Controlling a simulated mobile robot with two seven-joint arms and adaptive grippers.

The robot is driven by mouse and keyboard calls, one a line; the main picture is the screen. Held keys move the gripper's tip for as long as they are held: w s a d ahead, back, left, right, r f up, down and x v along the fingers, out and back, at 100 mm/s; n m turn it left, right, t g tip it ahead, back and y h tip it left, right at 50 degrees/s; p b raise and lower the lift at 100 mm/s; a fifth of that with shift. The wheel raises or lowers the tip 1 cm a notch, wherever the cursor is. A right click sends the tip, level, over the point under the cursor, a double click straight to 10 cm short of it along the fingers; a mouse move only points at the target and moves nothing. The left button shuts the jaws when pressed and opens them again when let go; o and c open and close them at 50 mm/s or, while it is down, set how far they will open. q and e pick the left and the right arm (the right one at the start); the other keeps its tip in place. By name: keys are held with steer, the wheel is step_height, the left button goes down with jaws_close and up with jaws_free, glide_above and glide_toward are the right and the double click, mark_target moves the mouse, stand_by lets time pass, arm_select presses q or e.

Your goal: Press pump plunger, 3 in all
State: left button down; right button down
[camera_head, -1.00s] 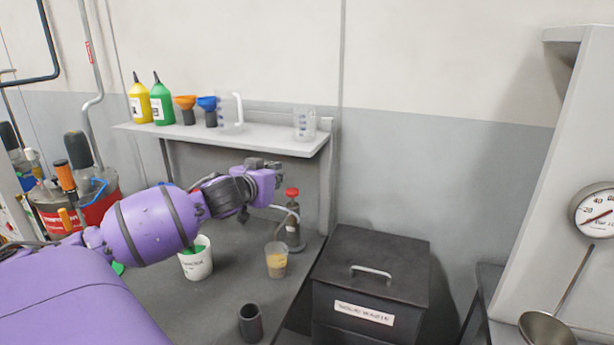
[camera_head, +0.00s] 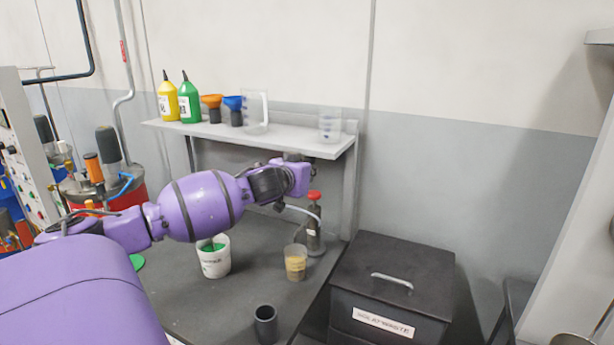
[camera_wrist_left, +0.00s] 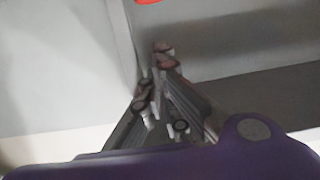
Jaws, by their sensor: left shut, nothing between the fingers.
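The pump is a dark upright cylinder (camera_head: 315,238) with a red plunger top (camera_head: 314,196) and a pale spout tube on its left. It stands at the right rear of the dark bench. A clear cup (camera_head: 296,264) with tan contents stands just in front of it. My left gripper (camera_head: 293,157) is above and slightly left of the red top, apart from it in the picture, and partly hidden by my purple wrist. In the left wrist view its fingers (camera_wrist_left: 163,50) are together and empty; a red edge (camera_wrist_left: 148,2) shows at the top. My right gripper is not in view.
A shelf (camera_head: 250,133) with bottles, funnels and clear jugs hangs close behind my gripper. A white bucket (camera_head: 214,260) and a dark cup (camera_head: 265,324) stand on the bench. A black lidded bin (camera_head: 395,275) is at the right.

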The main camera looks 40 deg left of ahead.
mark_target(314, 196)
arm_select(q)
steer(key=x, duration=0.3)
step_height(314, 196, down, 3)
steer(key=shift+s+r, duration=0.15)
steer(key=shift+r, duration=0.05)
steer(key=shift+f, duration=0.65)
